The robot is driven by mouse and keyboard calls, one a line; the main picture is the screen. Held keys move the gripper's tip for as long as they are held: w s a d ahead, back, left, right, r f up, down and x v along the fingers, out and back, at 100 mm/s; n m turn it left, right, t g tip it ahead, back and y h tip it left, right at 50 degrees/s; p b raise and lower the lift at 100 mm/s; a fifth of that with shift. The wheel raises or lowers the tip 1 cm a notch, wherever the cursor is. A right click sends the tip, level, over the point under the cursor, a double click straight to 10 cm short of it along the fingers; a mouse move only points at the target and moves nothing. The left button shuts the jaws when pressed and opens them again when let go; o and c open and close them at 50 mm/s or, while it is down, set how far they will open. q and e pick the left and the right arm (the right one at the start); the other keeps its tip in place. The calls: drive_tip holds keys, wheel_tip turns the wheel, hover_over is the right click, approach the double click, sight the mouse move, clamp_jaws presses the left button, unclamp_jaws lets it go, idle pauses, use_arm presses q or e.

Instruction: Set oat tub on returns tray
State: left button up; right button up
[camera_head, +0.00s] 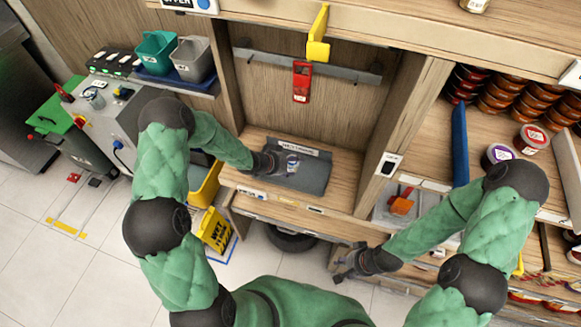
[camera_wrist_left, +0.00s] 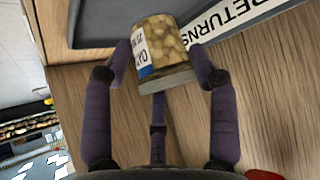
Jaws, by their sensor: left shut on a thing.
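The oat tub (camera_wrist_left: 163,42) is a clear jar of pale pieces with a white and blue label. In the left wrist view my left gripper (camera_wrist_left: 168,62) has its fingers on both sides of the tub, shut on it. In the head view the tub (camera_head: 292,163) shows at the tip of my left gripper (camera_head: 277,163), over the dark grey returns tray (camera_head: 314,178). The tray's rim (camera_wrist_left: 72,22) and a RETURNS label show in the wrist view. I cannot tell whether the tub touches the tray. My right gripper (camera_head: 345,270) is low in front of the shelf, empty, its fingers apart.
The tray lies on a wooden shelf (camera_head: 345,190) between upright panels. A red tool (camera_head: 302,82) and a yellow bracket (camera_head: 318,35) hang above it. Jars (camera_head: 530,138) stand on the right shelf. A yellow wet-floor sign (camera_head: 216,230) stands below left.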

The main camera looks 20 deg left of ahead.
sight(290, 163)
use_arm(q)
drive_tip(key=shift+w+a+f, duration=0.2)
drive_tip(key=shift+w+f, duration=0.25)
drive_tip(key=shift+f, duration=0.15)
drive_tip(key=shift+w+a+f, duration=0.15)
drive_tip(key=shift+w+f, duration=0.3)
drive_tip(key=shift+f, duration=1.65)
drive_tip(key=shift+f, duration=0.1)
drive_tip(key=o, duration=1.2)
drive_tip(key=shift+c, duration=0.2)
